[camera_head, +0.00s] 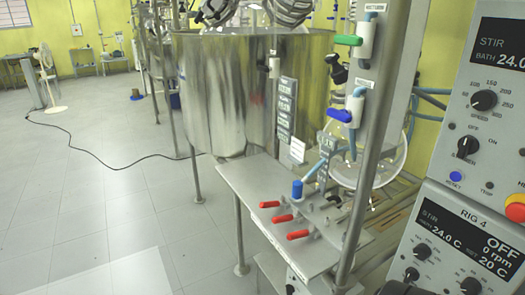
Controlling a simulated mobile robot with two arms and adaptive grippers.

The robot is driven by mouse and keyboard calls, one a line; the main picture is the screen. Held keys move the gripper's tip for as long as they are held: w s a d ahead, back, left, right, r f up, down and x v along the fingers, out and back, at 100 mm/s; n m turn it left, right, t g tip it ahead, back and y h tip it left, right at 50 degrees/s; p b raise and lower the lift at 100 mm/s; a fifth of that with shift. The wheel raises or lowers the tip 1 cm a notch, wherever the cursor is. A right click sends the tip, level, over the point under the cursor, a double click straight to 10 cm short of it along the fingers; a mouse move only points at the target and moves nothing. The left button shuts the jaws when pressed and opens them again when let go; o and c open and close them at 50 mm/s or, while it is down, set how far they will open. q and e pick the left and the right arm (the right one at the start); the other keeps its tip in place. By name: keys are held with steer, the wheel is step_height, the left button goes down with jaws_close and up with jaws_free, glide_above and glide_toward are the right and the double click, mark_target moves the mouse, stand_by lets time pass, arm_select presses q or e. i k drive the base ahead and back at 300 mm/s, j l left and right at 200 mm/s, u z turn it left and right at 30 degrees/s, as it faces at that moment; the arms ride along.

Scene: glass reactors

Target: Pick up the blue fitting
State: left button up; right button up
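A small upright blue fitting (297,188) stands on the grey metal shelf (240,180) in front of the steel vessel, just behind the red-handled valves. A light blue hose runs close to its right side; I cannot tell whether they join. A separate blue valve handle (340,115) sits higher up on a white valve body by the steel post.
Several red valve handles (282,218) stick out to the left over the shelf. A steel post (372,130) and control panels (465,240) crowd the right. The large steel vessel (225,90) stands behind. A black cable (110,165) crosses the open tiled floor at left.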

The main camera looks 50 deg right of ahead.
mark_target(296, 196)
steer(key=z, duration=2.25)
